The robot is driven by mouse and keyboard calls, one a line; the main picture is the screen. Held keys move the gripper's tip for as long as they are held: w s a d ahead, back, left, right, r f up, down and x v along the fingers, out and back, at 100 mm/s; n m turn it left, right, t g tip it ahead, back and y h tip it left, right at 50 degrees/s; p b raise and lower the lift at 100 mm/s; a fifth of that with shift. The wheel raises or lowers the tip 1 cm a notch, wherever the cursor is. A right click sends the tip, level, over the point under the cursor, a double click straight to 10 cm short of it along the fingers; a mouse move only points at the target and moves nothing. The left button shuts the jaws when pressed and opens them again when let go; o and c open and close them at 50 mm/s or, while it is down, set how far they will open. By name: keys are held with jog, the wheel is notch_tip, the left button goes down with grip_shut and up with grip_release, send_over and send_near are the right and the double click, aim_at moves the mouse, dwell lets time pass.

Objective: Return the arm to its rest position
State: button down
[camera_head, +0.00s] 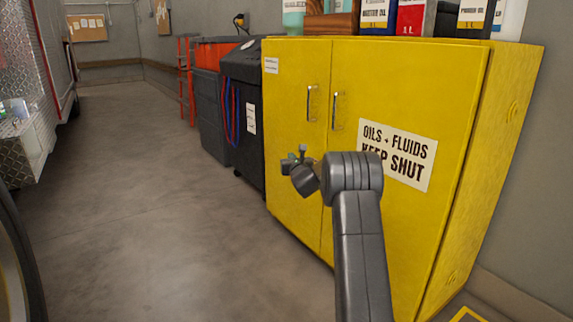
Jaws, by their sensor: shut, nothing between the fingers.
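My arm rises from the bottom of the head view and bends left at its top joint. My gripper (293,160) is at the arm's left end, small and partly turned away, shut with nothing in it. It shows in front of the yellow cabinet (410,230), below the two door handles. I cannot tell how far it is from the doors. Both cabinet doors look closed. The arm hides part of the sign (410,160) reading "OILS + FLUIDS KEEP SHUT".
Bottles and cans (410,18) stand on the cabinet top. A dark cart (245,110) with red and blue hoses stands left of the cabinet. A red ladder (187,80) is farther back. A vehicle (50,60) lines the left edge. The concrete floor between is clear.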

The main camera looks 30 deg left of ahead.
jog(key=shift+s+a, duration=0.25)
jog(key=shift+s, duration=0.3)
jog(key=shift+s+a, duration=0.25)
jog(key=shift+s, duration=0.25)
